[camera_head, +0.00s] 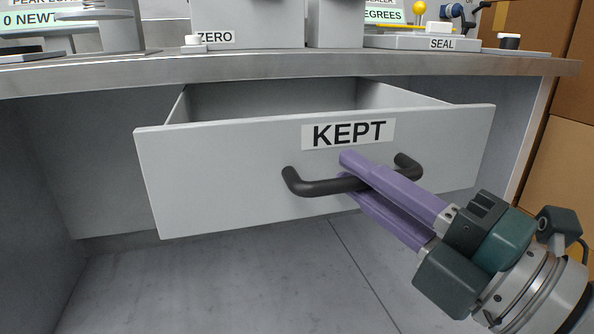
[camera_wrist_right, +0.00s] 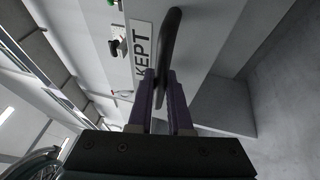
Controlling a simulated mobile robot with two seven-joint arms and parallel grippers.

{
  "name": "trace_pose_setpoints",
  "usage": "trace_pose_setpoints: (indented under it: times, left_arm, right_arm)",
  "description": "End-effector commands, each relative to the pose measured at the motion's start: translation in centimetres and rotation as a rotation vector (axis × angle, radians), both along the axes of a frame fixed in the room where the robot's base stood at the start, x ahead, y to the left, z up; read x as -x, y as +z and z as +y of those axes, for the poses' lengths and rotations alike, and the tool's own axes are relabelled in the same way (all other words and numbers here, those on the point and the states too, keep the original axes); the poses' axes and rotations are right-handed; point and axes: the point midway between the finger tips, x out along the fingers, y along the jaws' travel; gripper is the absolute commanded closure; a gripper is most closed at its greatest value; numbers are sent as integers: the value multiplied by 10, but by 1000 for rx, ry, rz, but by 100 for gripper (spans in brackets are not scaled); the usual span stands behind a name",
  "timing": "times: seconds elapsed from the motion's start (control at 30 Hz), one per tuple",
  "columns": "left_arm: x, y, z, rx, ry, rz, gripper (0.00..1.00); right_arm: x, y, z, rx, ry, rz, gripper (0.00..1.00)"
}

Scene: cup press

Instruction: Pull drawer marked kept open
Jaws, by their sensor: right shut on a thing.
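The drawer marked KEPT (camera_head: 230,185) is a light grey box front under the bench top, and it stands pulled out with its inside partly showing. Its KEPT label (camera_head: 348,133) is above a dark curved handle (camera_head: 310,187). My right gripper (camera_head: 350,170) comes from the lower right, its purple fingers shut on the handle near its middle. In the right wrist view the handle (camera_wrist_right: 170,45) runs up from between the fingers (camera_wrist_right: 163,90), beside the KEPT label (camera_wrist_right: 141,45). My left gripper is in neither view.
The bench top (camera_head: 270,66) overhangs the drawer. On it stand devices labelled ZERO (camera_head: 216,37) and SEAL (camera_head: 442,44). Cardboard boxes (camera_head: 560,165) are at the right. The grey floor (camera_head: 230,285) below the drawer is clear.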

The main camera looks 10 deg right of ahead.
Motion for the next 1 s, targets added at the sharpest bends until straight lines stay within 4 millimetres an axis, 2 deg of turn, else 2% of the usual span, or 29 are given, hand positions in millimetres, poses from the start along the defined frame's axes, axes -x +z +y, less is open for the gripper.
trace_pose_setpoints:
  times: [0.27,0.3,0.4,0.73,0.87,1.0]
  left_arm:
    - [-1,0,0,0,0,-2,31]
    - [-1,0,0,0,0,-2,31]
    - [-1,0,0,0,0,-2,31]
    - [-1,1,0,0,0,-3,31]
    - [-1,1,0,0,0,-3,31]
    - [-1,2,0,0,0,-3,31]
  right_arm:
    - [0,0,0,0,1,-1,100]
    - [0,0,0,0,1,-1,81]
    - [0,0,0,0,1,-1,70]
    - [5,-2,-2,0,0,2,70]
    - [23,-6,-10,0,-1,4,70]
    - [49,-11,-23,0,-2,6,70]
